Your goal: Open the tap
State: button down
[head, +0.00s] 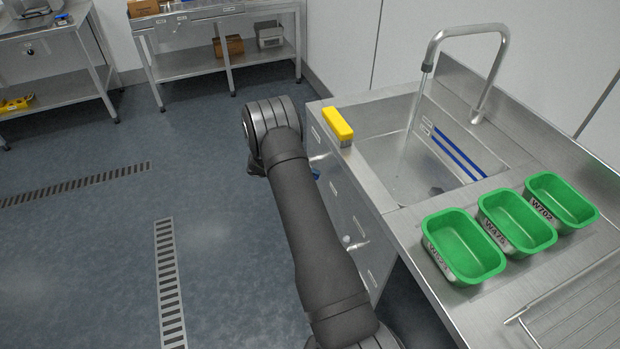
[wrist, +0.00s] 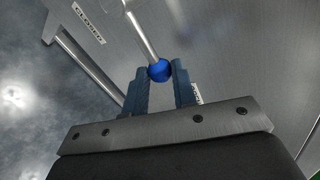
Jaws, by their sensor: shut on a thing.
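The tap (head: 466,32) is a bent metal spout over the sink (head: 385,155) in the head view. A thin stream of water (head: 414,110) runs from its mouth into the basin. In the wrist view, a blue ball knob (wrist: 159,70) sits at the end of a pale metal lever (wrist: 141,34). My gripper (wrist: 160,77) is shut on the knob, one blue finger on each side of it.
Three green tubs (head: 463,246) with labels stand in a row on the steel counter right of the sink. A yellow block (head: 338,126) lies on the sink's left corner. Drawer fronts (head: 350,215) are below the counter. Steel tables (head: 180,65) stand at the back; the floor between is clear.

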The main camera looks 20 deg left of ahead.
jog(key=shift+r, duration=0.2)
dwell(0.4)
jog(key=c, duration=1.2)
grip_release()
jog(key=v, duration=1.7)
jog(key=shift+a+r, duration=0.1)
jog(key=shift+a, duration=0.2)
jog(key=x, duration=1.7)
jog(key=shift+d, duration=0.3)
